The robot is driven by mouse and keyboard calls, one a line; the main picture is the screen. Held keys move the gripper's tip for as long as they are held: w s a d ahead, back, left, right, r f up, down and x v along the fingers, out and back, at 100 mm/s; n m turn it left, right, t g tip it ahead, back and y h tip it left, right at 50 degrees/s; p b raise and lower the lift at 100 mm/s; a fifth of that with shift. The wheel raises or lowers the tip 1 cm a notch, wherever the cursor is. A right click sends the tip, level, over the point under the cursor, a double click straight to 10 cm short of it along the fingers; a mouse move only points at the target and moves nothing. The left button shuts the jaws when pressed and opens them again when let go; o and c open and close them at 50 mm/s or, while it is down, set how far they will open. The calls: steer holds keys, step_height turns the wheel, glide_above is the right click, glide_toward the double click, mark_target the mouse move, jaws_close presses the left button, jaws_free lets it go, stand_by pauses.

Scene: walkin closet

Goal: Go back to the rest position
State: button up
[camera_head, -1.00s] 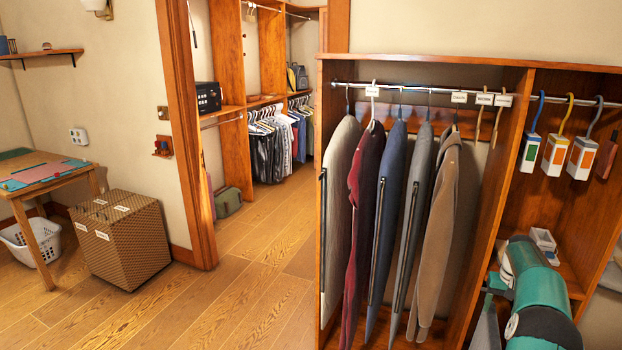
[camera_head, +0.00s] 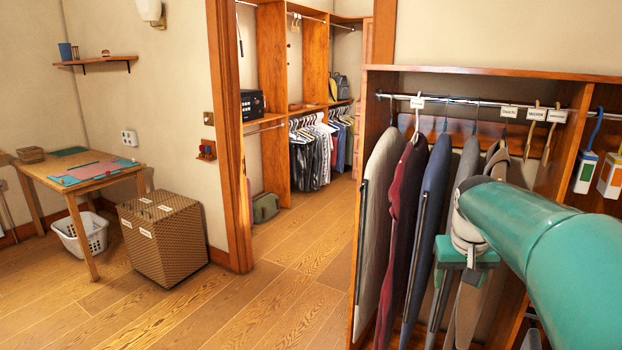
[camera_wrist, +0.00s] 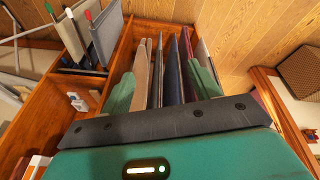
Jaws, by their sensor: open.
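My gripper (camera_wrist: 161,84) is open in the wrist view, its two green fingers apart. The hanging garments show beyond and between the fingers, and nothing is clearly held. In the head view, my green arm reaches in from the right, and its end is in front of the grey and tan garments. A light grey garment (camera_head: 376,200), a dark red garment (camera_head: 405,200) and a blue garment (camera_head: 432,190) hang from the rail (camera_head: 455,100) left of my arm.
The wooden wardrobe (camera_head: 490,71) stands close on the right, with tagged boxes on hooks (camera_head: 586,171) in its right section. A woven hamper (camera_head: 163,237), a table (camera_head: 40,172) and a white basket (camera_head: 80,240) stand at the left. The wooden floor (camera_head: 270,290) is clear between.

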steer(key=s+a+f+n+t, duration=0.1)
steer(key=s+a+f, duration=0.1)
steer(key=s+a, duration=0.5)
steer(key=s+a+f+n+t+y, duration=0.1)
steer(key=s+a, duration=0.6)
steer(key=s, duration=0.8)
steer(key=shift+s+f+t, duration=0.3)
steer(key=shift+f, duration=0.2)
